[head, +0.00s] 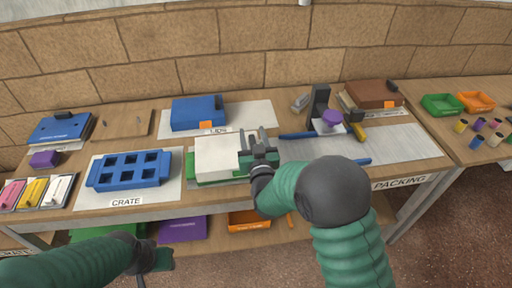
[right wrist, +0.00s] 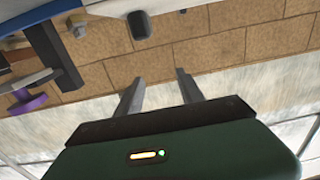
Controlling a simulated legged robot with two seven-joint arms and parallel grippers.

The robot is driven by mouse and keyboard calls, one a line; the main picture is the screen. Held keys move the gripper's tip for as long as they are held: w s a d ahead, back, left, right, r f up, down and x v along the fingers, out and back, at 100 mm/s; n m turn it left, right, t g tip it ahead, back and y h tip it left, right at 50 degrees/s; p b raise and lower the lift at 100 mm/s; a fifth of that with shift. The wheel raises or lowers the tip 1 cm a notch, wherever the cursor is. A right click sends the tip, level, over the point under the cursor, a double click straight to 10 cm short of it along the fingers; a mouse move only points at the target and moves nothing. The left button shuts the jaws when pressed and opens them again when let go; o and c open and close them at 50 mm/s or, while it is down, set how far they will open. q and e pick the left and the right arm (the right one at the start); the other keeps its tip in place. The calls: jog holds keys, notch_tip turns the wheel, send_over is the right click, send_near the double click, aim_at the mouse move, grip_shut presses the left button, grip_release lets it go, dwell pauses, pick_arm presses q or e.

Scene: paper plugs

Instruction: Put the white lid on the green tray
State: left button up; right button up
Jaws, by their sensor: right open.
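The white lid (head: 214,157) lies on top of the green tray (head: 204,184) near the middle of the table. Green shows along its front edge and at its right side. Whether it is fully seated cannot be told. My right gripper (head: 253,139) is open at the right side of the lid and partly hides the tray there. In the right wrist view its fingers (right wrist: 160,92) are apart with nothing between them. My left gripper (head: 158,260) is low at the front, below the table edge, and its jaws are unclear.
A blue block (head: 198,112) sits on the LIDS mat behind. A blue crate (head: 130,170) with square holes lies to the left. A grey stand with a purple knob (head: 332,117) is to the right. The grey PACKING surface (head: 405,148) is mostly clear.

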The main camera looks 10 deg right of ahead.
jog(key=s+p, duration=0.9)
jog(key=s, duration=0.7)
jog(key=d+f+g, duration=0.4)
jog(key=g, duration=0.3)
jog(key=s+d+g, duration=0.3)
jog(key=s+g, duration=0.1)
jog(key=s, duration=0.3)
jog(key=s+d+g, duration=0.4)
jog(key=s, duration=0.4)
jog(key=shift+s+r, duration=0.15)
jog(key=shift+r, duration=0.2)
jog(key=shift+d, duration=0.1)
